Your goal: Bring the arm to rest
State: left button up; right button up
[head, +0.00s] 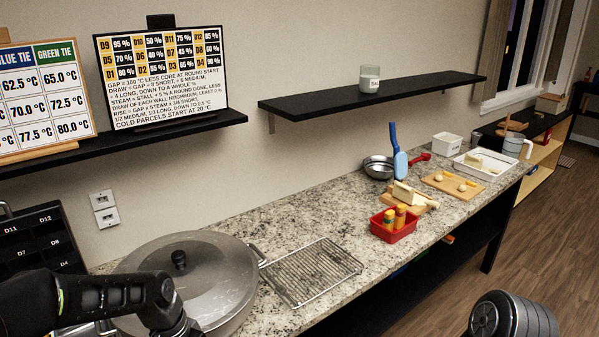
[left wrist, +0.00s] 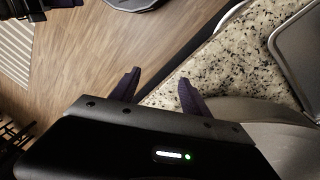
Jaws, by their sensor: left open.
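My left arm (head: 90,300) comes in from the lower left in the head view, in front of the lidded stockpot (head: 185,275). In that view the gripper at its end is out of the frame. In the left wrist view my left gripper (left wrist: 160,92) shows two dark fingers spread apart with nothing between them. The fingers are over the edge of the granite counter (left wrist: 235,60), with wood floor (left wrist: 90,45) beside it. A grey curved surface, which looks like the pot, is at the lower right there. My right gripper is not in view.
A wire rack (head: 310,270) lies right of the pot. Farther along stand a red bin (head: 393,230) with shakers, a metal bowl (head: 378,167), cutting boards and a white tray (head: 480,163). A black wall shelf (head: 375,97) hangs above.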

pick_arm(q)
jog(key=s+d+f+n+h, duration=0.1)
jog(key=s+d+f, duration=0.2)
jog(key=f, duration=0.3)
jog(key=s+d+f+n+b, duration=0.1)
jog(key=s+d+f, duration=0.25)
jog(key=f, duration=0.25)
jog(key=s+d+f+n+h, duration=0.1)
jog(key=s+d+f, duration=0.15)
jog(key=f, duration=0.35)
jog(key=s+d+f+n, duration=0.3)
jog(key=s+d+f, duration=0.2)
jog(key=s+f, duration=0.3)
jog(key=shift+s+n+b, duration=0.3)
jog(key=shift+s+b, duration=0.15)
jog(key=shift+s, duration=0.8)
